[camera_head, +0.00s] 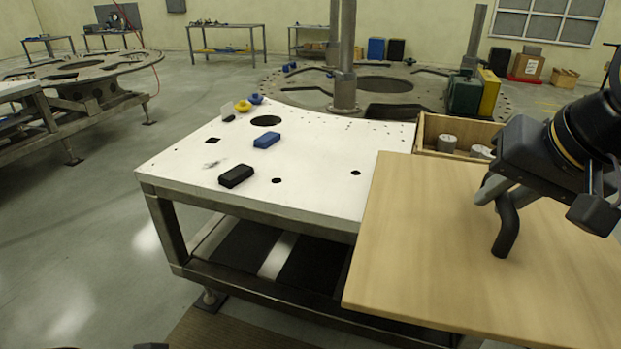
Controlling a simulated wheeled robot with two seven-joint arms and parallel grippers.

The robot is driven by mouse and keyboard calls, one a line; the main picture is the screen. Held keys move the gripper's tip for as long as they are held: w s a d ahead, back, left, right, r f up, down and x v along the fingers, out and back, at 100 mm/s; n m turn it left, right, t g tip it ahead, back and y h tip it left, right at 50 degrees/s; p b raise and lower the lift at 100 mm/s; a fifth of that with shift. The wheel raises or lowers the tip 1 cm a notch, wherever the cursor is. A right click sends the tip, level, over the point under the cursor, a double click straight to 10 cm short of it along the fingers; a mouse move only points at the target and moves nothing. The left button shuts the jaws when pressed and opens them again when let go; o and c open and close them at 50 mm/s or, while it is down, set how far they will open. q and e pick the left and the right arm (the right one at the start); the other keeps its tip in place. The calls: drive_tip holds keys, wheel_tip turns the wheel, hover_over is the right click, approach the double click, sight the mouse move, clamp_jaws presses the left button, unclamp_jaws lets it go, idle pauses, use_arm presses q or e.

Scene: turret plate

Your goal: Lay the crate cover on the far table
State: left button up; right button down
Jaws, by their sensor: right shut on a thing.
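The crate cover (440,240) is a large flat light-wood board with a black bent handle (506,232) on top. It fills the lower right of the head view and overlaps the right part of the white-topped table (320,170). My right gripper (496,188) comes in from the right and is shut on the upper end of the handle. Whether the board touches the tabletop or is held above it, I cannot tell. The open wooden crate (430,135) stands behind the board, with grey cylinders (447,143) inside; the board hides part of it. My left gripper is not in view.
A blue block (267,140) and a black block (236,176) lie on the white tabletop, with small yellow (243,106) and blue pieces at its far edge. A round metal plate (385,90) with posts lies behind. Tables (228,42) stand along the back wall.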

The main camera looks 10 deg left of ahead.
drive_tip(key=w+f+n, duration=0.1)
drive_tip(key=w+f, duration=0.3)
drive_tip(key=f, duration=0.9)
drive_tip(key=w+f+n+y, duration=0.1)
drive_tip(key=w+f, duration=0.3)
drive_tip(key=f, duration=0.9)
drive_tip(key=w+f+n, duration=0.1)
drive_tip(key=w+f, duration=0.3)
drive_tip(key=f, duration=1)
drive_tip(key=shift+w+d+n+g+y, duration=0.3)
drive_tip(key=shift+w+d+g+y, duration=0.05)
drive_tip(key=shift+d+g+y, duration=0.05)
drive_tip(key=shift+w+r, duration=0.1)
drive_tip(key=shift+r, duration=0.05)
